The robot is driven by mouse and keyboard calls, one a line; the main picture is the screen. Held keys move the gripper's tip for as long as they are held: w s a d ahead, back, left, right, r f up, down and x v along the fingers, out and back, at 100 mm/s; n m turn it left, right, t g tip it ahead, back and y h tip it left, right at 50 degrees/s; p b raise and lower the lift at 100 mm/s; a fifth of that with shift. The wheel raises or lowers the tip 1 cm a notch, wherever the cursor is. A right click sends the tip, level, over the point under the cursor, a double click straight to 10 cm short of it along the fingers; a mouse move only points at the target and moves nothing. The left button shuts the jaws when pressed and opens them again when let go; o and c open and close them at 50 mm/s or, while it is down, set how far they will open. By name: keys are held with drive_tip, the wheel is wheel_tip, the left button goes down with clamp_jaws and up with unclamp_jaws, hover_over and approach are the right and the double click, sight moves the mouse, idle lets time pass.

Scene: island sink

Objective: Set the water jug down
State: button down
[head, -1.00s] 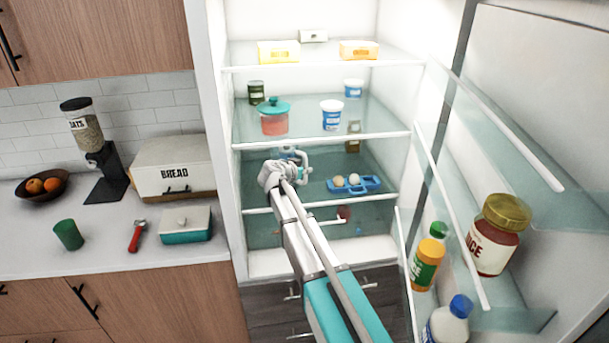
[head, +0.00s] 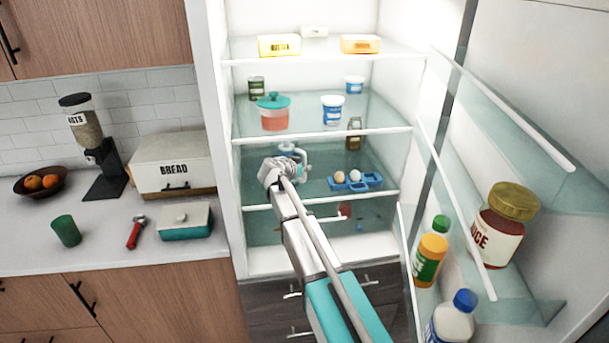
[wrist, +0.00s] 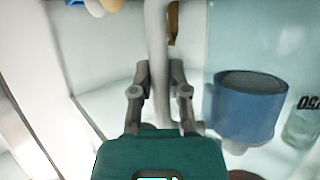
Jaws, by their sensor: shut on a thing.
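My gripper (wrist: 157,100) is shut on a pale upright bar, which I take to be the handle of the water jug (wrist: 156,35). In the head view my gripper (head: 290,170) is inside the open fridge, at the lower middle shelf, left of the egg tray. My wrist hides most of what it holds there. A blue cylinder (wrist: 245,105) with a dark top stands right of the fingers in the wrist view. I cannot tell whether it belongs to the jug, or whether the jug touches the shelf.
The blue egg tray (head: 356,182) holds eggs to the right. A dark jar (head: 354,134) stands behind it. The shelf above holds a teal-lidded container (head: 273,113) and tubs. The open door carries a sauce jar (head: 502,226) and bottles. Free shelf shows around the egg tray.

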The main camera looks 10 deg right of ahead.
drive_tip(key=shift+f+b, duration=0.4)
drive_tip(key=shift+f, duration=0.4)
drive_tip(key=c, duration=0.6)
unclamp_jaws()
drive_tip(key=shift+c, duration=0.2)
drive_tip(key=p+v, duration=0.4)
drive_tip(key=v, duration=0.8)
drive_tip(key=shift+p, duration=0.35)
